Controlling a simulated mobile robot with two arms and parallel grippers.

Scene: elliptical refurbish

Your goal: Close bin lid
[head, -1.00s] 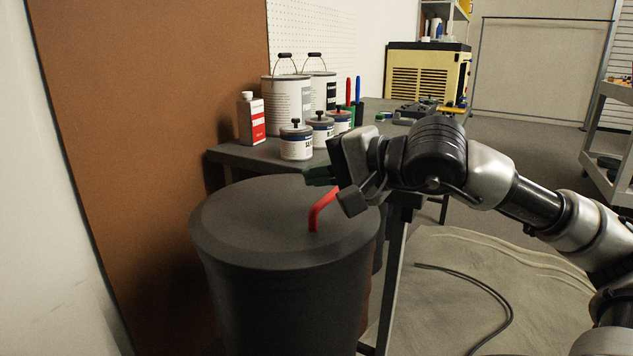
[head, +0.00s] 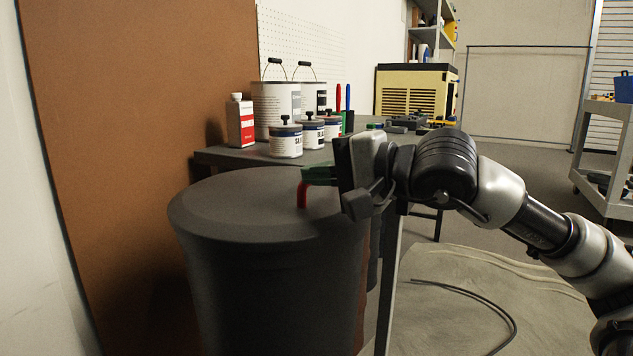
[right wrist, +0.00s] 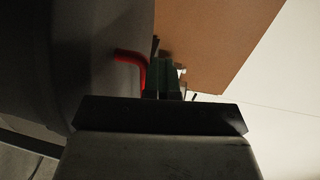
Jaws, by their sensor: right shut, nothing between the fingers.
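The dark grey round bin (head: 280,300) stands at the centre-left of the head view. Its lid (head: 240,195) lies across the top and looks flat; I cannot tell whether it is fully seated. A red handle (head: 303,196) rises from the lid, its upper part hidden behind my gripper. My right gripper (head: 315,175), with green fingers, is shut and empty just above the lid beside the handle. The right wrist view shows the fingers (right wrist: 166,78) close to the bent red handle (right wrist: 133,57); whether they touch is unclear. My left gripper is not in view.
A dark workbench (head: 225,158) behind the bin holds paint cans (head: 275,107), small jars (head: 285,142) and a red-and-white bottle (head: 240,122). A brown panel (head: 130,150) stands at the left. A cable (head: 480,290) lies on a cloth at right. A cart (head: 603,165) is farther right.

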